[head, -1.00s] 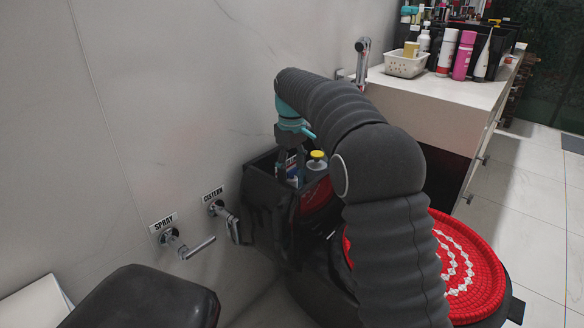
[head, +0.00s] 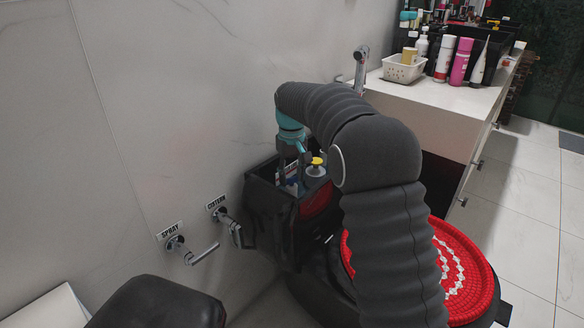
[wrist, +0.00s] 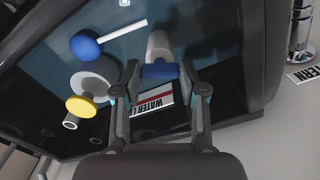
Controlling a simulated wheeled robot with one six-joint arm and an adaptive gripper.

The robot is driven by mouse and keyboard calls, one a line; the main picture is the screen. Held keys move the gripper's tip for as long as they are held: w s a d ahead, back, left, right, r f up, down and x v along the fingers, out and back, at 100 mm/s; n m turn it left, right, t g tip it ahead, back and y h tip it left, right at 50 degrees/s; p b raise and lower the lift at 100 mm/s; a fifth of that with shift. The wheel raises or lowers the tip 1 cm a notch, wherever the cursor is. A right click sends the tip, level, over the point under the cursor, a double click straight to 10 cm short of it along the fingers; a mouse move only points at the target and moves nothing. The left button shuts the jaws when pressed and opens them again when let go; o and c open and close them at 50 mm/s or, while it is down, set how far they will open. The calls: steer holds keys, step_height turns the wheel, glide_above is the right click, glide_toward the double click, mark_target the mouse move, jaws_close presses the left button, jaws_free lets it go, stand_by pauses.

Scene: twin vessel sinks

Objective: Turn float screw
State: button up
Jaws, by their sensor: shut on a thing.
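The open cistern tank (head: 262,205) stands against the wall. In the wrist view, a blue cap (wrist: 160,72) on a white cylinder (wrist: 160,44) sits between my fingers; I take it for the float screw. My gripper (wrist: 160,66) is shut on it, one finger on each side. In the head view my gripper (head: 295,160) reaches down into the tank, and the cap is hard to make out there. A blue float ball (wrist: 84,45) with a white rod (wrist: 123,31) lies to the left in the wrist view, apart from the fingers.
A yellow-topped valve (head: 317,162) stands close beside my gripper; it also shows in the wrist view (wrist: 81,106). A "WATER L…" label (wrist: 154,101) lies behind the fingers. Chrome taps labelled CISTERN (head: 229,220) and SPRAY (head: 198,252) are on the wall.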

mark_target(291, 178)
stand_by(0.3)
steer(key=o, duration=1.1)
steer(key=shift+o, duration=0.2)
steer(key=shift+r, duration=0.1)
step_height(291, 178, up, 12)
